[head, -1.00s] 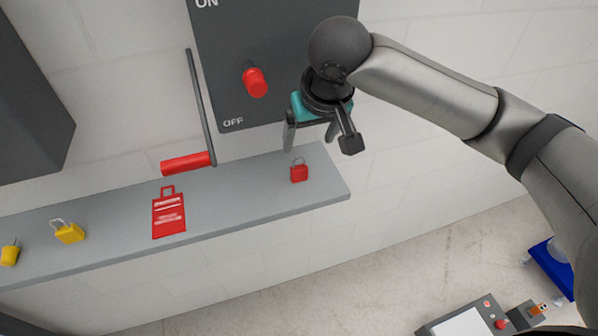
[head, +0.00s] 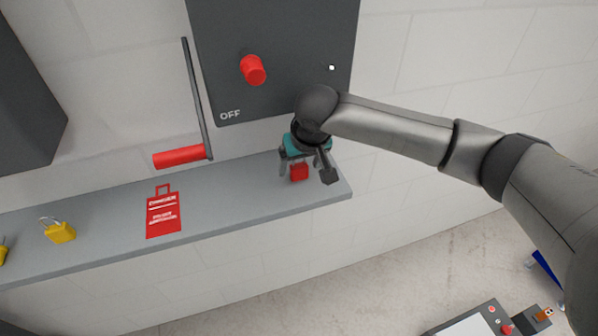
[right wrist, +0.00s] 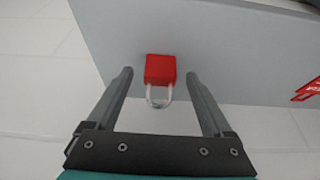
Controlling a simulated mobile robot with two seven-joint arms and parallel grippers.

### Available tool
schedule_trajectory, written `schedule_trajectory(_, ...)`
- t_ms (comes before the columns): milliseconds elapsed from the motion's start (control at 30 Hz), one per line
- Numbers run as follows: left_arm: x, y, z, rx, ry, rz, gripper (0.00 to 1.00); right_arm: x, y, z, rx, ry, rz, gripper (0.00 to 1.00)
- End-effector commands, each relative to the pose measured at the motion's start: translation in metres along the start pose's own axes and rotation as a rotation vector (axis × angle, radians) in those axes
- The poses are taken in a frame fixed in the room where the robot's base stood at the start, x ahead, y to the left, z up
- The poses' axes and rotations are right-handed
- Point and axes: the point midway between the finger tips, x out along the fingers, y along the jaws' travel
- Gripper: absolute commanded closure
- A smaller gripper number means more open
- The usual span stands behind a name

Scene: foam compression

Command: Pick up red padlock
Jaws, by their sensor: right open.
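The red padlock (head: 299,173) stands near the right end of the grey shelf (head: 230,205). In the right wrist view, the red padlock (right wrist: 160,69) lies centred between and slightly beyond the fingertips, its pale shackle toward the gripper. My right gripper (head: 299,175) is right above the padlock, fingers pointing down at the shelf. In the right wrist view, the open fingers of this gripper (right wrist: 159,73) are on either side of the padlock with a gap at each side. The padlock's top is partly hidden by the gripper in the head view. My left gripper is not in view.
A red danger tag (head: 163,213) lies on the shelf left of the padlock. A yellow padlock (head: 59,230) is further left. A grey switch box (head: 300,60) with a red knob (head: 253,70) and a red-handled lever (head: 180,157) are on the wall behind.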

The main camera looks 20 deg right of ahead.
Motion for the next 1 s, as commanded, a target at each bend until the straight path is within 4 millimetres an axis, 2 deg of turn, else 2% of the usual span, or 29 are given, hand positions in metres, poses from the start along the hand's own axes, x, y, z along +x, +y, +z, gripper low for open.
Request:
schedule_trajectory(233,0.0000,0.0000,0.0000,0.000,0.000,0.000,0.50,0.0011,-0.0001,-0.0006,0.000,0.001,0.000,0.16)
schedule_trajectory(900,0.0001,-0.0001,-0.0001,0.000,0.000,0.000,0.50,0.0008,0.0000,-0.0004,0.000,0.001,0.000,0.92)
schedule_trajectory(1000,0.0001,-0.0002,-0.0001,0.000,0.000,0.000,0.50,0.0008,0.0000,-0.0004,0.000,0.001,0.000,1.00)
